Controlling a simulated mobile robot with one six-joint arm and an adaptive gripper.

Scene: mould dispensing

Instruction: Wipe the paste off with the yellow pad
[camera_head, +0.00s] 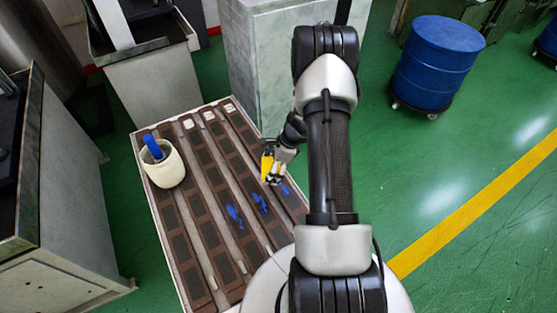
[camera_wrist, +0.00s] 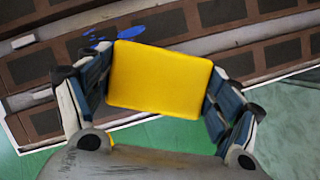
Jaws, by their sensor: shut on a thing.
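My gripper (camera_wrist: 158,85) is shut on the yellow pad (camera_wrist: 160,80), one finger on each side of it in the wrist view. In the head view the yellow pad (camera_head: 267,163) shows at my gripper (camera_head: 272,172), over the right part of the mould table. Blue paste smears (camera_head: 235,216) lie on the brown mould strips, with another smear (camera_head: 260,203) to the right and a small one (camera_head: 285,189) close by my gripper. In the wrist view blue paste (camera_wrist: 118,34) lies just beyond the pad's upper left edge. I cannot tell whether the pad touches the mould.
A cream pot (camera_head: 166,174) with a blue-handled tool (camera_head: 152,146) in it stands at the table's left. Several white pieces (camera_head: 209,116) lie along the far end. A grey cabinet (camera_head: 270,70) stands behind, and a blue drum (camera_head: 437,62) at right.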

